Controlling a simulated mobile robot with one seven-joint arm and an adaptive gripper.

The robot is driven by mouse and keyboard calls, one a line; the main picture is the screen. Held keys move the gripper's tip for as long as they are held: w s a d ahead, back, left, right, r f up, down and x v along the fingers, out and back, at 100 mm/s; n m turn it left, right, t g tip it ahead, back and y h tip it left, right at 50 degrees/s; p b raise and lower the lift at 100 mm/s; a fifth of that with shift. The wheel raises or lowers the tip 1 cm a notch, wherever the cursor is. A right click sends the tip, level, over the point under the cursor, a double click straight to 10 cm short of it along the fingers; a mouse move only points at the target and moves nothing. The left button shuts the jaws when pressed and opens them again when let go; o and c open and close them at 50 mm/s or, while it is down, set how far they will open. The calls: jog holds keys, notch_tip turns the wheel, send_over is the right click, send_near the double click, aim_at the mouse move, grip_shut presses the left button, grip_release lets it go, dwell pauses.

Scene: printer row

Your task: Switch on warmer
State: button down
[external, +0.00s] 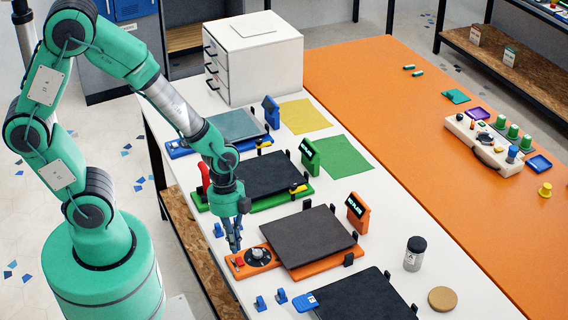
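Several flat devices with dark plates and small displays stand in a row on the white table. I cannot tell from a label which one is the warmer. The orange device (281,257) has a dark plate (305,238), a round dial (258,255) and a small red switch (239,262) at its left end. Its orange display (357,208) shows lit text too small to read. My gripper (235,247) points down just above the left end of the orange device, close to the red switch. Its fingers look close together, and contact with the switch is unclear.
A green device (262,180) and a blue-framed device (226,131) stand behind. A black plate (365,298) with blue parts lies in front. A shaker jar (414,254) and a round cork disc (442,299) stand to the right. White drawers (258,65) stand at the back.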

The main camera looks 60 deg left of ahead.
notch_tip(320, 180, up, 8)
jog(key=d+p, duration=0.1)
jog(key=shift+d+p, duration=0.2)
jog(key=shift+p, duration=0.15)
dwell(0.4)
jog(key=s+a+r+n+t, duration=0.2)
jog(key=a+r+n, duration=0.2)
jog(key=r, duration=0.5)
jog(key=s+a+r+n+t+y, duration=0.1)
jog(key=a+r+n, duration=0.4)
jog(key=r+n, duration=0.3)
jog(key=s+a+r+n+t+y, duration=0.1)
jog(key=a+r+n, duration=0.4)
jog(key=r, duration=0.5)
jog(key=shift+s+r+n+t, duration=0.4)
jog(key=shift+s+n+t, duration=0.1)
jog(key=shift+s+t, duration=0.3)
notch_tip(320, 180, down, 9)
jog(key=b, duration=0.9)
